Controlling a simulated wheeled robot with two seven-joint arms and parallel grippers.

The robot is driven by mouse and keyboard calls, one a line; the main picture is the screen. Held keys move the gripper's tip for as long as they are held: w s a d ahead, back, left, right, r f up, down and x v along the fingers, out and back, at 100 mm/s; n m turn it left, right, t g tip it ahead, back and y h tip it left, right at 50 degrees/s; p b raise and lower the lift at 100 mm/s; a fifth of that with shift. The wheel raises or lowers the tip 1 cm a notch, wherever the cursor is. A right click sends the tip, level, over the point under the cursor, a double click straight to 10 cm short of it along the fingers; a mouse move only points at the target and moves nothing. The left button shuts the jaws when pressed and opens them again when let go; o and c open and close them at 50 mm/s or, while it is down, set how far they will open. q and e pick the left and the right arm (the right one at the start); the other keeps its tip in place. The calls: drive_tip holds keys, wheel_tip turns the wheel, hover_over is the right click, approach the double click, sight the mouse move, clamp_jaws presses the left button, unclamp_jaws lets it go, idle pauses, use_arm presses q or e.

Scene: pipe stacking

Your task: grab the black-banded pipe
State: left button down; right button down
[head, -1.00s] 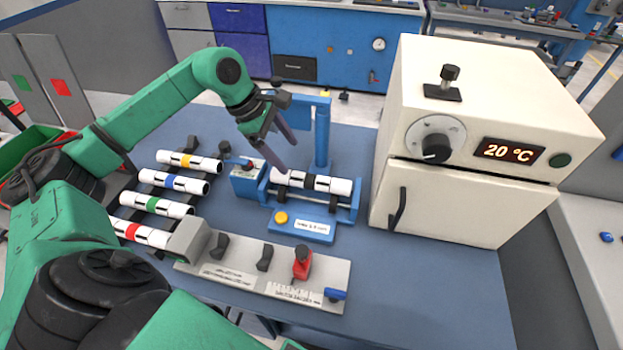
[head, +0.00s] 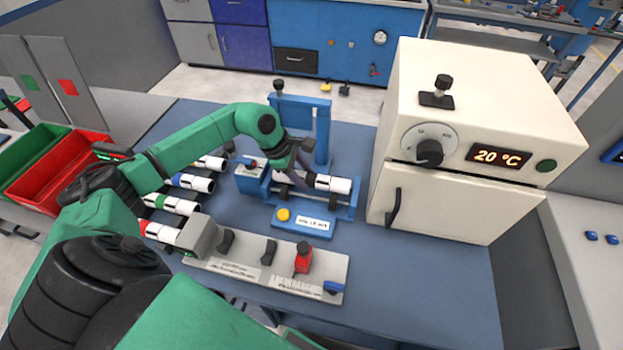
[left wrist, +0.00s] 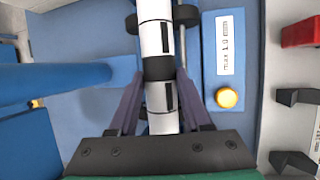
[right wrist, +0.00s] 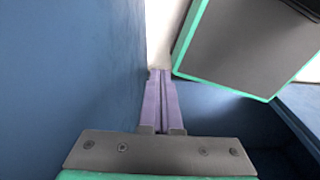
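The black-banded pipe (head: 335,184) lies across the blue fixture (head: 345,208) in the head view. In the left wrist view the pipe (left wrist: 157,38) is white with a black band and runs between my fingers. My left gripper (head: 290,186) is over the pipe's left part. In the left wrist view my left gripper (left wrist: 158,88) is open, with one finger on each side of the pipe near the band. Small gaps seem to show beside the pipe. My right gripper (right wrist: 161,85) is shut and empty in the right wrist view, outside the head view.
Several other banded pipes lie on a rack at the left, including a red-banded pipe (head: 160,231). A grey plate (head: 270,268) with dark holders is in front. A white oven (head: 440,195) stands right of the fixture. Red (head: 60,178) and green bins are far left.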

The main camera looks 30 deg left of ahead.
sight(305, 175)
use_arm(q)
drive_tip(key=shift+w+r, duration=0.1)
drive_tip(key=shift+r, duration=0.55)
wheel_tip(305, 175, up, 19)
drive_tip(key=b, duration=0.2)
